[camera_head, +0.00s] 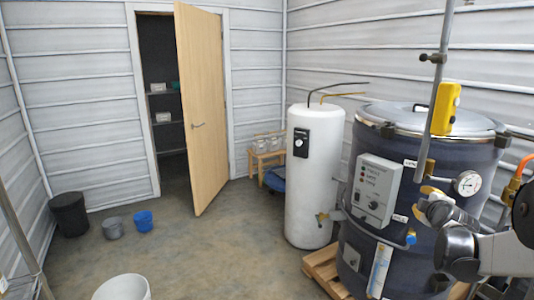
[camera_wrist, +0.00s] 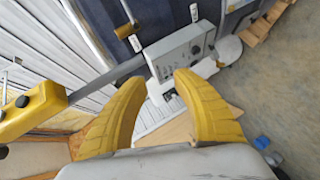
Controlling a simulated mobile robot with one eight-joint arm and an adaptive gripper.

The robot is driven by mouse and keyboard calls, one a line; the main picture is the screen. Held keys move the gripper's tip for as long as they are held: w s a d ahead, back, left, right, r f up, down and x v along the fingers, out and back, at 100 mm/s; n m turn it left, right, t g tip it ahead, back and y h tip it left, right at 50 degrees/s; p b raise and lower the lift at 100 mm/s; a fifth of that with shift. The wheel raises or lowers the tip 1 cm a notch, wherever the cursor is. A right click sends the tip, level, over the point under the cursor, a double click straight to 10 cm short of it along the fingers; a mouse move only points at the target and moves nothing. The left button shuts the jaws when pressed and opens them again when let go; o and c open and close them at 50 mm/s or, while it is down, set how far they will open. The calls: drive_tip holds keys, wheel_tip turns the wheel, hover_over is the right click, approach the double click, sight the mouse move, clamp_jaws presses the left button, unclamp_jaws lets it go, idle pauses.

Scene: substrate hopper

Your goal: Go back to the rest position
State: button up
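My gripper (camera_head: 430,192) shows at the right of the head view, in front of the dark blue tank (camera_head: 345,255). In the wrist view my gripper (camera_wrist: 158,80) has its two yellow fingers apart, with nothing held between them. A grey control box (camera_wrist: 182,52) shows just beyond the fingertips. The same control box (camera_head: 375,188) is on the tank's front in the head view. A metal pole (camera_head: 438,85) with a yellow block (camera_head: 446,105) on it stands upright before the tank. In the wrist view the yellow block (camera_wrist: 35,108) is left of my fingers.
A white cylinder (camera_head: 312,190) stands left of the tank, which is on a wooden pallet (camera_head: 322,270). A door (camera_head: 203,110) stands ajar at the back. A black bin (camera_head: 69,214), grey bucket (camera_head: 112,229), blue bucket (camera_head: 143,220) and white bucket (camera_head: 122,288) stand left. The middle floor is clear.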

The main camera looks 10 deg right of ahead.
drive_tip(key=s+a+r+m+g+y, duration=0.15)
drive_tip(key=s+a, duration=0.25)
drive_tip(key=a, duration=0.8)
drive_tip(key=s+a+r+m+y, duration=0.1)
drive_tip(key=s+a+m+y, duration=0.3)
drive_tip(key=a, duration=0.7)
drive_tip(key=s+a+f+m+g, duration=0.2)
drive_tip(key=s+a+f, duration=0.2)
drive_tip(key=s+a, duration=0.3)
drive_tip(key=s+a+f+m+g, duration=0.2)
drive_tip(key=s+a+f, duration=0.2)
drive_tip(key=s+a, duration=0.4)
drive_tip(key=s, duration=0.7)
drive_tip(key=shift+m+y, duration=0.25)
